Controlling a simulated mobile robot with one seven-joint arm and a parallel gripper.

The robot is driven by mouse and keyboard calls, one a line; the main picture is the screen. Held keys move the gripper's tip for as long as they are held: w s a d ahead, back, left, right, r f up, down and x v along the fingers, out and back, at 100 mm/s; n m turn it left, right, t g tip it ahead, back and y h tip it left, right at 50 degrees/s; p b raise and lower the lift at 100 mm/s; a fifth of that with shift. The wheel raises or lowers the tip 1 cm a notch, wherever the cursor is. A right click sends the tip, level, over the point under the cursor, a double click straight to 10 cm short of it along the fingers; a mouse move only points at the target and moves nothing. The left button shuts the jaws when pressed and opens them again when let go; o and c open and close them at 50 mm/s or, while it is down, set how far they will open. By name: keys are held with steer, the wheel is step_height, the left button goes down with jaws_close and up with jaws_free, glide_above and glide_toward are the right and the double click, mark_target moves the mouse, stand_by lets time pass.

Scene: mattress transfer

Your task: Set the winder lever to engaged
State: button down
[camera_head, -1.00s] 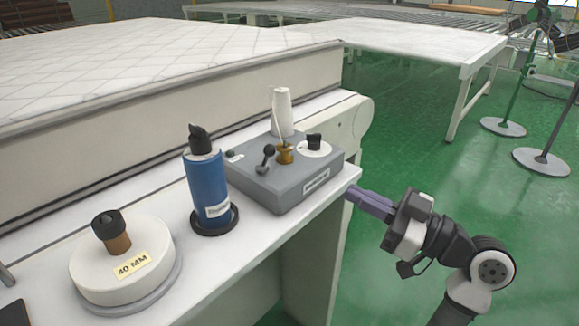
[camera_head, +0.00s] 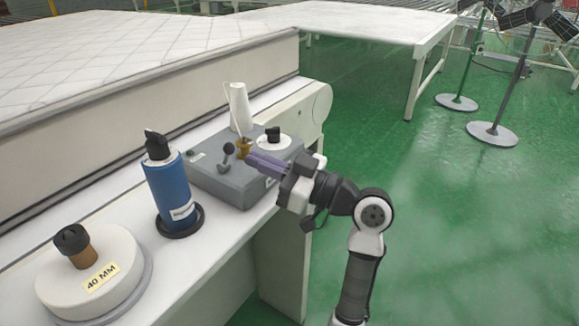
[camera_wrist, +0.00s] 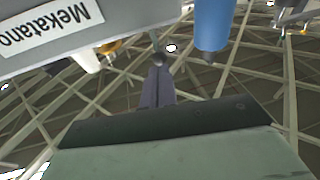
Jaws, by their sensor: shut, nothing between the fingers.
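The grey winder box (camera_head: 215,186) sits on the white ledge. A short black ball-ended lever (camera_head: 228,150) stands up from its top, left of a small brass post (camera_head: 243,142). My gripper (camera_head: 250,157) is shut and empty, its purple fingers over the box top from the right. The fingertips look close to the brass post and right of the lever; contact cannot be told. The box's label (camera_wrist: 50,30) shows there too.
A white thread cone (camera_head: 240,108) and a black knob on a white dial (camera_head: 273,141) stand close by. A blue can (camera_head: 172,190) stands left of the box. A white "40 MM" weight (camera_head: 85,277) is at front left. A mattress (camera_head: 130,60) lies behind.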

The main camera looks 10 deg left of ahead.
mark_target(232, 144)
steer(key=shift+x, duration=1.3)
steer(key=shift+r+p, duration=0.1)
steer(key=shift+p, duration=0.25)
steer(key=h+p, duration=0.1)
steer(key=r+p, duration=0.1)
steer(key=shift+w+a+r+h+p, duration=0.1)
steer(key=shift+a+r+h+p, duration=0.2)
steer(key=shift+h+p, duration=0.1)
steer(key=h+p, duration=0.1)
steer(key=a+r+h+p, duration=0.1)
steer(key=shift+w+a+m+g+p, duration=0.1)
steer(key=shift+w+m+g+p, duration=0.1)
steer(key=shift+m+g+p, duration=0.15)
steer(key=shift+w+a+h, duration=0.1)
steer(key=shift+a+h, duration=0.15)
steer(key=shift+h, duration=0.05)
steer(key=shift+w+a+r, duration=0.15)
steer(key=shift+w+a, duration=0.1)
steer(key=shift+a, duration=0.5)
steer(key=shift+w+a+r, duration=0.2)
steer(key=shift+w+a, duration=0.1)
steer(key=shift+a, duration=0.5)
steer(key=shift+r, duration=0.1)
